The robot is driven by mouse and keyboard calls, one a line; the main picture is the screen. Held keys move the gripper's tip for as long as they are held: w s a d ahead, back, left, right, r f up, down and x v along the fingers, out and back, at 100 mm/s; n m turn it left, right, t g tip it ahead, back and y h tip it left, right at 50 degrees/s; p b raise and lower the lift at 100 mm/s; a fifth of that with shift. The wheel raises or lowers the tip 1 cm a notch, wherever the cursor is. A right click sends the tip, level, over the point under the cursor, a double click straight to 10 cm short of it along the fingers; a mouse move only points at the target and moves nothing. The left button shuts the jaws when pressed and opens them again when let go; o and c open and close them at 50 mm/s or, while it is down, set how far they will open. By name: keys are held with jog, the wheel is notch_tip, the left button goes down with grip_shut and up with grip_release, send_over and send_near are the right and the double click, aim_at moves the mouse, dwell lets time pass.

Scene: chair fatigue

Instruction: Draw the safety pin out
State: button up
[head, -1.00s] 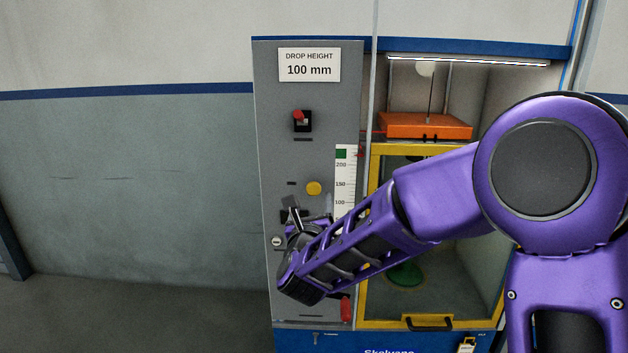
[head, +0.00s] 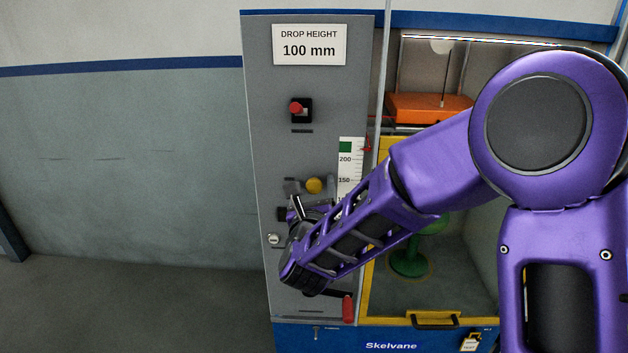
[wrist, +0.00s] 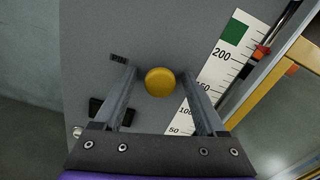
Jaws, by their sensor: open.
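A round yellow knob (head: 314,186) stands on the grey control panel (head: 262,150). I take it for the head of the safety pin; its shaft is hidden. In the wrist view the knob (wrist: 160,82) sits between the tips of my two fingers, with a gap on each side. My gripper (head: 311,188) is open and holds nothing. It also shows in the wrist view (wrist: 158,76), its fingers reaching toward the panel on the knob's left and right. I cannot tell how deep the tips are relative to the knob.
A white height scale (head: 349,163) runs just right of the knob. A red switch (head: 296,108) is above, a red-handled lever (head: 348,308) below. A yellow-framed door (head: 400,319) and an orange weight (head: 425,106) are at right. The wall side at left is clear.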

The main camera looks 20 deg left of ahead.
jog(key=shift+c, duration=0.2)
grip_shut()
dwell(0.3)
dwell(1.1)
